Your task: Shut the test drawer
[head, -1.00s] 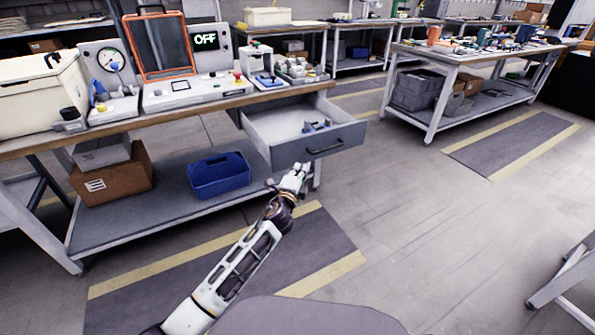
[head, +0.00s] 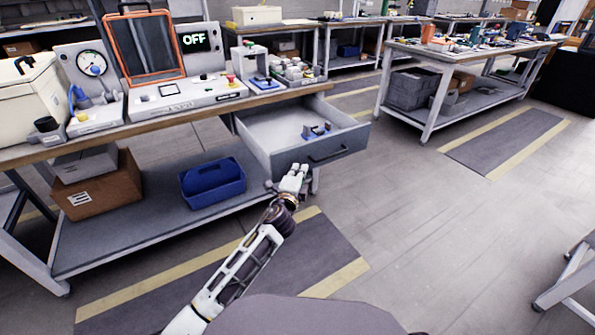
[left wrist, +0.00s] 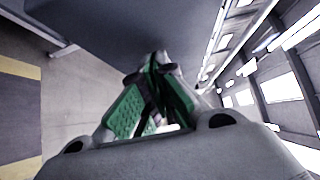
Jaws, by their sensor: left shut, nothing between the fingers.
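The test drawer (head: 345,143) hangs pulled out under the workbench's right end, with a dark bar handle (head: 328,155) on its grey front. A few small blue and grey parts (head: 316,131) lie inside it. My left gripper (head: 298,168) overlaps the lower left of the drawer front in the head view; I cannot tell whether they touch. In the left wrist view its green-padded fingers (left wrist: 152,95) are shut with nothing between them. A large grey surface, probably the drawer front, lies just beyond the fingertips there. My right gripper is out of view.
The workbench (head: 160,118) carries a gauge, an orange-framed screen guard and a display reading OFF. A blue tote (head: 212,181) and cardboard box (head: 98,188) sit on its lower shelf. Floor right of the drawer is clear up to another table (head: 428,130).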

